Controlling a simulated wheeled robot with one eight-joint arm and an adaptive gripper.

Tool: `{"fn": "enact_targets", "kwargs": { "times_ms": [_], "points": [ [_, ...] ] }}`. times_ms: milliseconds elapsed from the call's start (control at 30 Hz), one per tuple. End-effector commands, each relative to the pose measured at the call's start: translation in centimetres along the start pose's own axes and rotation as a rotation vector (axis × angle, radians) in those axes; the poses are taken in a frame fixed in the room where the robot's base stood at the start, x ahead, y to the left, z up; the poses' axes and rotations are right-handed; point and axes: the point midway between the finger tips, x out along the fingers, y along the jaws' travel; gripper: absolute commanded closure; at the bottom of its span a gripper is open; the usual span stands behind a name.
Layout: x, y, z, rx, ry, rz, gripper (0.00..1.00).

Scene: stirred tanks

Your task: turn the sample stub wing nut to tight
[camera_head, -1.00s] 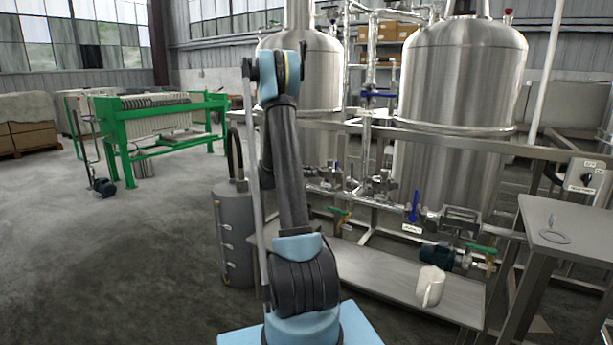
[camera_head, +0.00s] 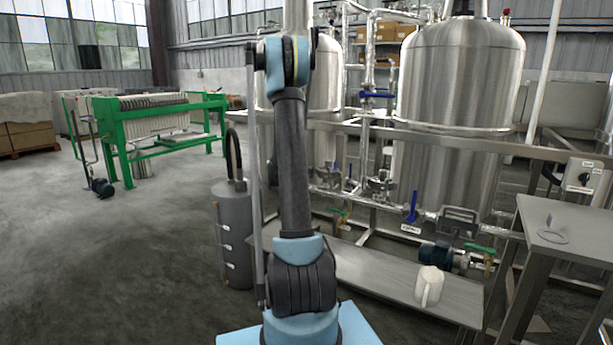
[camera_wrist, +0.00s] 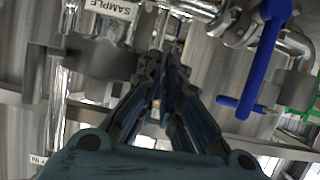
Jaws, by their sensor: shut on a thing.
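My gripper (camera_wrist: 165,62) shows in the wrist view, its two dark fingers nearly together at the tips. They are shut on the sample stub wing nut, which is mostly hidden between them. A white SAMPLE label (camera_wrist: 112,9) is on the pipework just above and left of the fingertips. Shiny piping runs behind the tips. In the head view my arm hides my gripper and the wing nut, so the nut's turn angle cannot be told.
A blue valve handle (camera_wrist: 262,60) stands close to the right of my fingers. A steel frame rail (camera_head: 455,135) crosses before the tanks (camera_head: 460,80). The floor at left (camera_head: 110,260) is clear.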

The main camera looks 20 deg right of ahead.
Motion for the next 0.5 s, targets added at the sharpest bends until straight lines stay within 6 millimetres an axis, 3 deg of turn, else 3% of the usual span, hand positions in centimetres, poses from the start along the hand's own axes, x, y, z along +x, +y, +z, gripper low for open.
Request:
{"fn": "enact_targets", "kwargs": {
  "times_ms": [500],
  "points": [
    [0.04,0.19,0.05,0.04,-0.001,-0.013,1.0]
  ]
}}
